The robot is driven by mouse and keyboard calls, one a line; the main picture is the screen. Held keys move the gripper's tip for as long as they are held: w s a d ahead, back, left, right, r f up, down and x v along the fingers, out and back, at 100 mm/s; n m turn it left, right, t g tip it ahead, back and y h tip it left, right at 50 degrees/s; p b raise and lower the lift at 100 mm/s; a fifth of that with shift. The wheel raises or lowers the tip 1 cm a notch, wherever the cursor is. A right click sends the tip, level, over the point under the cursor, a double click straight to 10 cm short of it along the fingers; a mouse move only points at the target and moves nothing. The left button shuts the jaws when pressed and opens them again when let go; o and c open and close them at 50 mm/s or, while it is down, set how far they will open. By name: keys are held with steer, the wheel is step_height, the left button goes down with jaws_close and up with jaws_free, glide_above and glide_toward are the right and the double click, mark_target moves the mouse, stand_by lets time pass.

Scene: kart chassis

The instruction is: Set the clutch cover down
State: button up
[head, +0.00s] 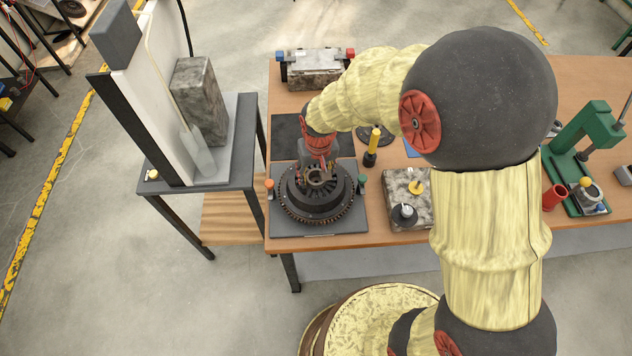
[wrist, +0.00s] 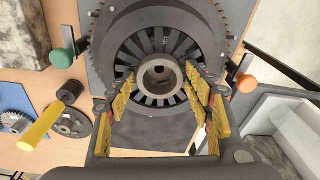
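The clutch cover (head: 314,200) is a dark round part with radial spring fingers and a grey centre collar. It is over the toothed flywheel (head: 291,214) on a grey plate at the bench's left end. I cannot tell whether it touches the flywheel or is slightly above it. In the wrist view the cover (wrist: 118,28) fills the upper middle, and flywheel teeth show past its edges. My gripper (head: 316,172) reaches down from above. In the wrist view the yellow-padded fingers (wrist: 160,74) sit against both sides of the collar, with the cover held between them.
A green knob (wrist: 62,59) and an orange knob (wrist: 245,82) flank the flywheel. A yellow-handled tool (head: 374,143) stands right of the plate. A grey block (head: 397,187) lies further right. A side stand (head: 238,160) adjoins the left edge.

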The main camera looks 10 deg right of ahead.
jaws_close()
stand_by(0.5)
stand_by(0.3)
